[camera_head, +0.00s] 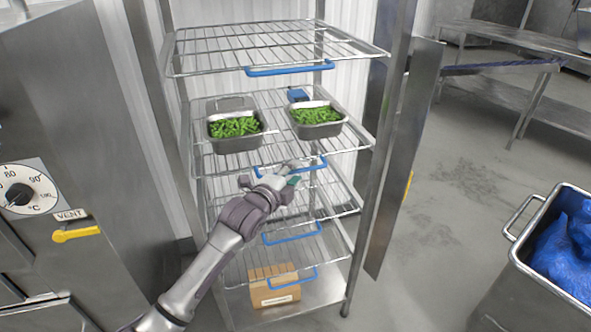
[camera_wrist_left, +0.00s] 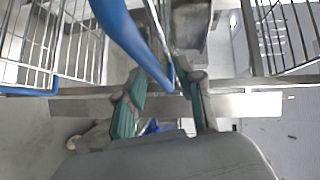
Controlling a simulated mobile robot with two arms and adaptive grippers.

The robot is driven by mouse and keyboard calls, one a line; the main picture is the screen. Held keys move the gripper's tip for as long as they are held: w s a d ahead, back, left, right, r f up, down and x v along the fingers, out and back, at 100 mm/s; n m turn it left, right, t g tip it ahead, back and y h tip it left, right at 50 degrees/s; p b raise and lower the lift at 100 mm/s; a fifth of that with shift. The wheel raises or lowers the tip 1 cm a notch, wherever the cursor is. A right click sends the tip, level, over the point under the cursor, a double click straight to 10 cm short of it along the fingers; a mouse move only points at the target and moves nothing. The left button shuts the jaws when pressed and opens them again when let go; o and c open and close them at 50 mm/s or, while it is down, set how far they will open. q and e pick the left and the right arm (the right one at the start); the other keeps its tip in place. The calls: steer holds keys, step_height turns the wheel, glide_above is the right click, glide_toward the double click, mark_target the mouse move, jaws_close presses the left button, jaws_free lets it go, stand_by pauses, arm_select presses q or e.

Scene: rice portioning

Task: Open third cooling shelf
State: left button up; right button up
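A tall metal rack has several wire shelves, each with a blue front handle. The top shelf (camera_head: 265,45) is at the upper part of the rack. The second shelf down (camera_head: 200,160) has a blue handle (camera_head: 318,163). The third shelf down (camera_head: 340,200) has its blue handle (camera_head: 292,236) below my gripper. My left gripper (camera_head: 287,177) is at the front of the second shelf's handle. In the left wrist view, its green-padded fingers (camera_wrist_left: 160,105) stand apart, and a blue handle (camera_wrist_left: 132,38) runs down toward the gap between them. Whether it touches them I cannot tell. My right gripper is not in view.
Two metal pans of green vegetables (camera_head: 236,127) (camera_head: 316,115) sit on the second shelf. A cardboard box (camera_head: 273,290) stands at the rack's bottom. An oven (camera_head: 60,130) stands left, and a metal bin with blue bags (camera_head: 530,240) is right. Open floor lies between rack and bin.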

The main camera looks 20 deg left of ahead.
arm_select(q)
steer(key=shift+w+d, duration=0.1)
steer(key=shift+w, duration=0.5)
steer(key=shift+f, duration=0.1)
jaws_close()
